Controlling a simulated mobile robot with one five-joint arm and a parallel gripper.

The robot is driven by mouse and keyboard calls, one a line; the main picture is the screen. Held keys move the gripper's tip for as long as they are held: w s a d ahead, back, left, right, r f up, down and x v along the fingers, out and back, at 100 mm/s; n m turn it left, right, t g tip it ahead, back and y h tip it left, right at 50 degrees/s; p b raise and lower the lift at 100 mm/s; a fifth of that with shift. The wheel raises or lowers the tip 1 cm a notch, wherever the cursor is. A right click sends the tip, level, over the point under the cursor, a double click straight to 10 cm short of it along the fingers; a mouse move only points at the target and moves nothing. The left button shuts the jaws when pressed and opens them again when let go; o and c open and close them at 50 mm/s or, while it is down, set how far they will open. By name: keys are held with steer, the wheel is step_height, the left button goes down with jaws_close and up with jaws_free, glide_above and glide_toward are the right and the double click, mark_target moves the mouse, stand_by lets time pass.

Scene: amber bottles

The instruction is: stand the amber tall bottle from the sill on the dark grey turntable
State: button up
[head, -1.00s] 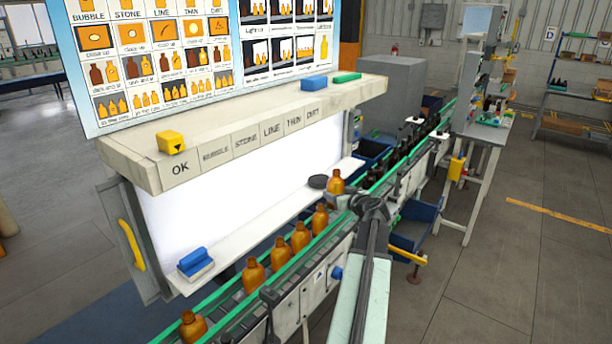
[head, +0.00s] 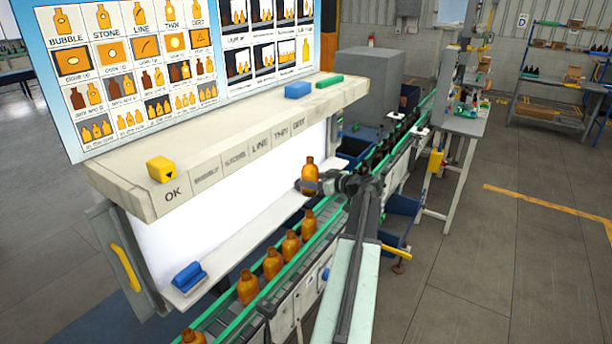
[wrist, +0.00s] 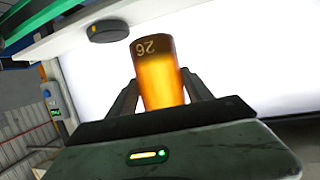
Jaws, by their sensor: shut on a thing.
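My gripper (head: 312,184) is shut on an amber tall bottle (head: 309,172), which is upright in front of the lit panel in the head view. In the wrist view the bottle (wrist: 160,75) sits between the two fingers (wrist: 162,92), with an upside-down marking like "26" near its far end. The dark grey turntable (wrist: 108,31) shows in the wrist view as a low round disc on the white sill, beside the bottle's far end and apart from it in the picture.
Several amber bottles (head: 273,263) stand on the green-railed conveyor (head: 300,268) in front of the sill (head: 240,243). A blue block (head: 188,275) lies at the sill's left end. The labelled shelf (head: 215,150) overhangs the lit panel.

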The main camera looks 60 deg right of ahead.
steer(key=shift+d, duration=0.1)
steer(key=w+d+f+b, duration=0.2)
steer(key=w+d, duration=0.1)
steer(key=d, duration=0.1)
steer(key=w+d+f+b, duration=0.1)
steer(key=w+d+b, duration=0.1)
steer(key=w+d, duration=0.1)
steer(key=w+d+f+b, duration=0.2)
steer(key=w+d, duration=0.2)
steer(key=d, duration=0.1)
steer(key=shift+d+f, duration=0.15)
steer(key=shift+f, duration=0.2)
steer(key=shift+r+p, duration=0.25)
steer(key=shift+p, duration=0.05)
steer(key=shift+f, duration=0.15)
steer(key=o, duration=1.6)
steer(key=shift+c, duration=0.2)
